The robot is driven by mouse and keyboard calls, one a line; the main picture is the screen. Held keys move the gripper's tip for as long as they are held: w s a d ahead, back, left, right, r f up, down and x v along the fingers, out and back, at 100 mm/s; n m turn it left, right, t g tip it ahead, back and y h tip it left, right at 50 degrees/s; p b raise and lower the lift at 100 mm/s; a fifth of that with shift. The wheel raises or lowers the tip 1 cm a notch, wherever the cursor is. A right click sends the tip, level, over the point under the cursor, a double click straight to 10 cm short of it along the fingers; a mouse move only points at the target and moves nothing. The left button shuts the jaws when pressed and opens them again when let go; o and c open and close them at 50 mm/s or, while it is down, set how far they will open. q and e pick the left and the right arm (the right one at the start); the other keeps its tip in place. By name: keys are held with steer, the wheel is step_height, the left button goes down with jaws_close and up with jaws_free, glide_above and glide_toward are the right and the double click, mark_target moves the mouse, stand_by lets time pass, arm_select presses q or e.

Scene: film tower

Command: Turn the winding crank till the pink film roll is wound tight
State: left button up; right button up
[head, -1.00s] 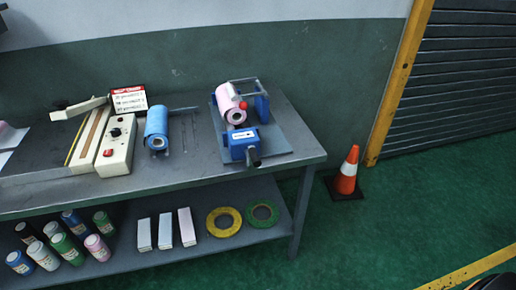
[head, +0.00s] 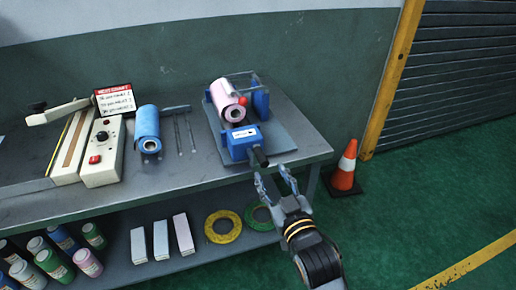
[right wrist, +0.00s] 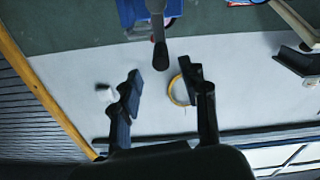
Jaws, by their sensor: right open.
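The pink film roll (head: 226,100) sits on the blue winding device on the bench. The winding crank's black handle (head: 261,157) sticks out from the front of the device's blue housing (head: 241,142). My right gripper (head: 272,176) is open and empty, just in front of and slightly below the handle. In the right wrist view the crank handle (right wrist: 159,50) hangs between the lines of the two spread fingers, just beyond their tips, apparently untouched. The pink roll is barely visible there. My left gripper is in neither view.
On the bench (head: 185,179) stand a blue roll (head: 147,124), a cream control box (head: 103,150) and a red-white sign (head: 115,101). The lower shelf holds bottles, boxes and tape rings. An orange cone (head: 344,166) stands right of the bench. The floor further right is clear.

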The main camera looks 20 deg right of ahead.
steer(key=p, duration=0.1)
glide_above(257, 164)
steer(key=shift+w, duration=0.15)
jaws_close()
